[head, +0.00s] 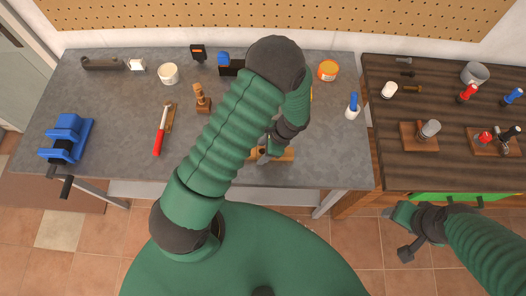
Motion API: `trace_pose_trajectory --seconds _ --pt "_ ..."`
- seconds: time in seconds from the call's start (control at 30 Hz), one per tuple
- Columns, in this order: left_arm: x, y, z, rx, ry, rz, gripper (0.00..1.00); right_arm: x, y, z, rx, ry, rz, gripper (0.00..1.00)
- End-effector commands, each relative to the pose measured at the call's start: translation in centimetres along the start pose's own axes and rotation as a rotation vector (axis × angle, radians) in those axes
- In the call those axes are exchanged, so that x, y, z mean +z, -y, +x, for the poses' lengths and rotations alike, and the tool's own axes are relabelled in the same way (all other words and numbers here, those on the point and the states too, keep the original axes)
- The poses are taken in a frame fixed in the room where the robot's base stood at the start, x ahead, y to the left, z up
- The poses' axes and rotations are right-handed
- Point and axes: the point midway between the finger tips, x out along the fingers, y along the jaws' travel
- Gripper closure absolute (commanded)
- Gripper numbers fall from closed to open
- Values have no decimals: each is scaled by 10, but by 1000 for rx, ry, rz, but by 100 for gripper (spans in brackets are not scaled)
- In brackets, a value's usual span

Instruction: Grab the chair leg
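My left arm reaches across the grey workbench, and my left gripper (263,156) is low near its front edge. It is at a light wooden piece (284,155), which is partly hidden by the gripper and wrist. I cannot tell whether the gripper touches it or whether its fingers are open or shut. A turned brown wooden piece (201,100), which may be the chair leg, stands on the bench left of my arm. My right gripper (391,212) is at the lower right, in front of the dark table and away from the wooden pieces. Its finger opening is unclear.
The grey workbench (110,135) holds a blue vise (68,138), a red-handled tool (160,132), a white cup (168,74), an orange tin (328,70) and a blue-and-white bottle (353,106). A dark wooden table (400,165) with several tools stands to the right.

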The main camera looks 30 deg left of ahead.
Motion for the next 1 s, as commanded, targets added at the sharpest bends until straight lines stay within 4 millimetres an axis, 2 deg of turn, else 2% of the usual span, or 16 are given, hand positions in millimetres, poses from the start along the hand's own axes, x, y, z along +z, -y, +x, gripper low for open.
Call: trace_pose_trajectory --seconds 0.07,0.4,0.77,1.0 --pt "0 0 0 0 0 0 56 0 0 0 0 0 0 38" --pt "0 0 0 0 0 0 100 0 0 0 0 0 0 38" --pt "0 0 -1 0 0 0 100 0 0 0 0 0 0 38" --pt "6 1 -17 -2 -2 -1 100 2 0 7 0 0 0 38"
